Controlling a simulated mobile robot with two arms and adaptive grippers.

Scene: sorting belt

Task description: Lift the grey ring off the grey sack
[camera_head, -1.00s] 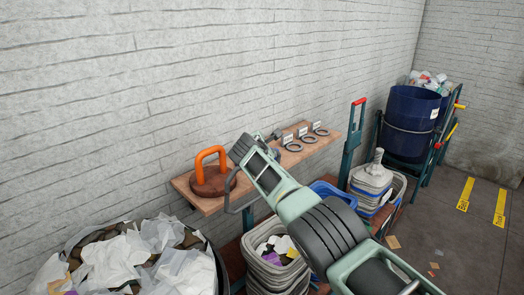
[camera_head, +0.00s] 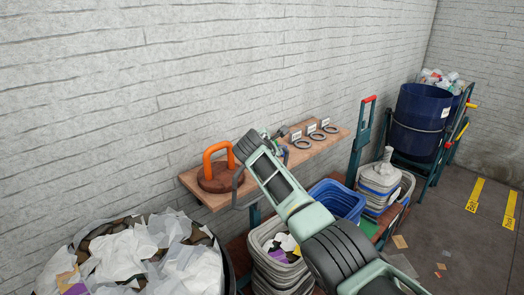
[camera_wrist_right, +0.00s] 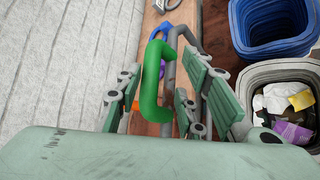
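My right gripper (camera_head: 255,142) is over the shelf; its fingers also show in the right wrist view (camera_wrist_right: 165,98). They stand apart, on both sides of a green handle (camera_wrist_right: 151,82); I cannot tell whether they touch it. A grey loop (camera_wrist_right: 182,36) shows just beyond the green handle, and a grey bar (camera_head: 237,190) curves beside my arm in the head view. I cannot tell whether this is the grey ring. My arm and fingers hide what lies beneath; no grey sack can be made out. My left gripper is not in view.
A brown disc with an orange handle (camera_head: 208,168) sits left on the wooden shelf (camera_head: 205,199). Several small dark rings (camera_head: 316,137) lie further right. A blue bin (camera_head: 345,198) and grey bins (camera_head: 272,270) stand below. A wall runs close behind.

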